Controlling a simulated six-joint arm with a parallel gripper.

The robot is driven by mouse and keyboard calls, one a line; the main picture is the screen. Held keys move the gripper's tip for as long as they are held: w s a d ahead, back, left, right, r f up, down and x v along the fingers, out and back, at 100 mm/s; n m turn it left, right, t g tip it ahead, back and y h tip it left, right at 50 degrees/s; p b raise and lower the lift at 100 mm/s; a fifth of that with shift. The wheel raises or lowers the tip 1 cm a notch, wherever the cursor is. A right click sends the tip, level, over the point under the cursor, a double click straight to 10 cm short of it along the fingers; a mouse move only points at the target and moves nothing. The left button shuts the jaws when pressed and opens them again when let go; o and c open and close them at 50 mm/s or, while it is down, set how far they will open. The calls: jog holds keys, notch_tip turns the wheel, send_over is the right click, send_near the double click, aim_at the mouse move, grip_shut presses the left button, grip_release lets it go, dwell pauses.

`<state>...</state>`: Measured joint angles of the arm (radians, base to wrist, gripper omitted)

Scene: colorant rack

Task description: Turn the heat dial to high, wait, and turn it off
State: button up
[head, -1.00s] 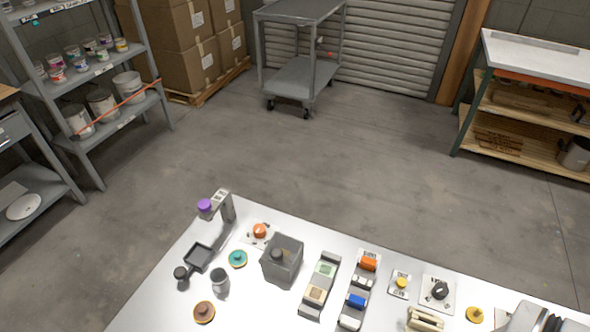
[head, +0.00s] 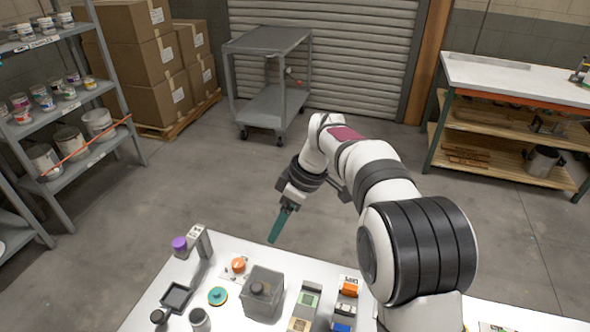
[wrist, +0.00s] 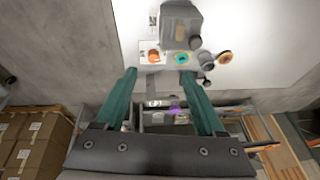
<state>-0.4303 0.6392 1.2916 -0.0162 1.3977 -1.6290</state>
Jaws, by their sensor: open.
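My gripper (head: 281,224) has teal fingers and is open and empty, high beyond the far edge of the white table. Its fingers also show in the wrist view (wrist: 158,75), spread apart. An orange knob (head: 238,265) sits on a white plate at the far left of the table; it also shows in the wrist view (wrist: 153,56), ahead of the fingers and apart from them. The labels are too small to read, so I cannot tell whether it is the heat dial. The black dial on a white plate, seen earlier at the right, is hidden behind my arm.
A grey box (head: 263,291) stands right of the orange knob. A teal round knob (head: 217,296), a black tray (head: 176,297) and a stand with a purple knob (head: 180,243) are near it.

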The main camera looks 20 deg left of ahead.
aim_at(239, 262)
jog(key=a+f+n, duration=0.1)
jog(key=a+f, duration=0.3)
jog(key=f, duration=0.2)
jog(key=a+f+n, duration=0.2)
jog(key=a+f, duration=0.2)
jog(key=f, duration=0.2)
jog(key=a+f+n, duration=0.1)
jog(key=a+f, duration=0.2)
jog(key=f, duration=0.4)
jog(key=shift+s+a, duration=0.15)
jog(key=shift+a, duration=0.25)
jog(key=shift+r+y, duration=0.1)
jog(key=shift+y, duration=0.2)
grip_shut()
